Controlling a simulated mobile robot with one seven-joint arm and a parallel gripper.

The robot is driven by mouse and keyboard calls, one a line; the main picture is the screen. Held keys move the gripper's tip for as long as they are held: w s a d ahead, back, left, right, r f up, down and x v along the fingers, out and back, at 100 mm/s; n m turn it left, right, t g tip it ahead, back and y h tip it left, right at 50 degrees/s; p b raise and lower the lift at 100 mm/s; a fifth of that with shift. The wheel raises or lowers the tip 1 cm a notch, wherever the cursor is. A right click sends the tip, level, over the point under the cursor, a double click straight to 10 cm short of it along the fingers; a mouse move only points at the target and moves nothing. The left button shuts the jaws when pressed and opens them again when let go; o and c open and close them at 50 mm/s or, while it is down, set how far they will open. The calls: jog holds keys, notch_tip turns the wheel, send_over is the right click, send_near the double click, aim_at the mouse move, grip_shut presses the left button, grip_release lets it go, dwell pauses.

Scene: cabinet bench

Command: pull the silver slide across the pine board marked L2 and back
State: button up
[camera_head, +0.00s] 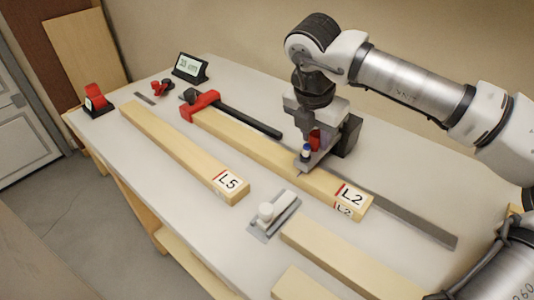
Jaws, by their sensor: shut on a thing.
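The pine board marked L2 (250,142) lies slantwise on the bench, with its label at the near right end. The silver slide (308,164) sits across this board right of its middle, with a blue-and-white knob on it. My gripper (316,142) points down over the board and is shut on the slide's upper part, where a red piece shows. The fingertips partly hide the grip. A dark block (350,136) stands just behind the gripper, on the far side of the board.
A red-and-black clamp (203,104) grips the board's far left end, its black bar along the back edge. A grey metal strip (410,222) lies behind the board. Board L5 (180,145) and a grey tool with a white knob (268,214) lie in front.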

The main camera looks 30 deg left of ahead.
jog(key=shift+w+d, duration=0.25)
jog(key=shift+w, duration=0.9)
jog(key=shift+w+d, duration=0.2)
jog(key=shift+w, duration=0.95)
jog(key=o, duration=0.8)
jog(key=shift+o, duration=0.2)
notch_tip(320, 180, up, 9)
jog(key=p, duration=0.3)
jog(key=shift+p, duration=0.3)
jog(key=shift+s+f, duration=0.1)
